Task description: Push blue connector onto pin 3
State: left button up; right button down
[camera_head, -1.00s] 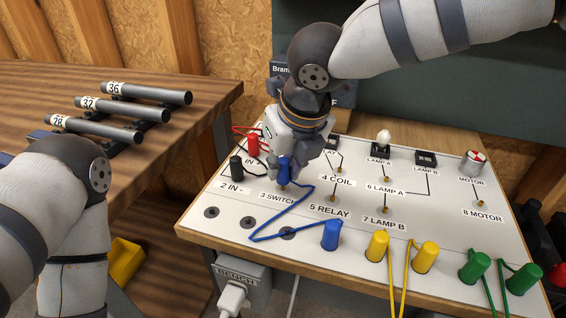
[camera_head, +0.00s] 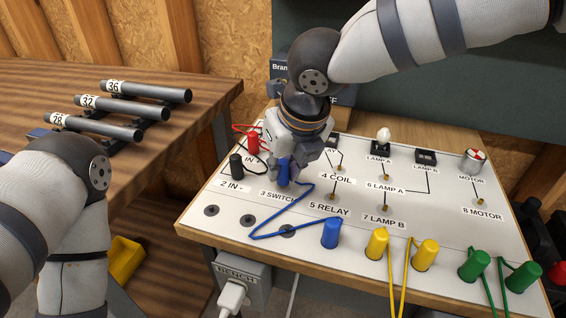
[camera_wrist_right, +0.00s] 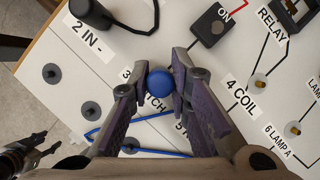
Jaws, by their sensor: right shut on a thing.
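My right gripper (camera_head: 285,168) is shut on the blue connector (camera_head: 284,173), just behind the "3 SWITCH" label (camera_head: 277,196) on the white board. In the right wrist view the connector (camera_wrist_right: 160,83) shows as a round blue top between the two fingertips. Pin 3 is hidden under the connector and fingers, so I cannot tell how far the connector sits on it. A blue wire runs from it across the board to a second blue connector (camera_head: 331,234) at the front. My left arm is at the left; its gripper is out of the head view.
A red plug (camera_head: 253,142) and a black plug (camera_head: 236,165) stand close left of my right gripper. Brass pins such as pin 5 (camera_head: 332,196) stand to the right. Yellow connectors (camera_head: 377,243) and green ones (camera_head: 474,266) line the front edge.

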jog(key=shift+f, duration=0.55)
jog(key=c, duration=1.4)
grip_release()
jog(key=shift+r, duration=0.1)
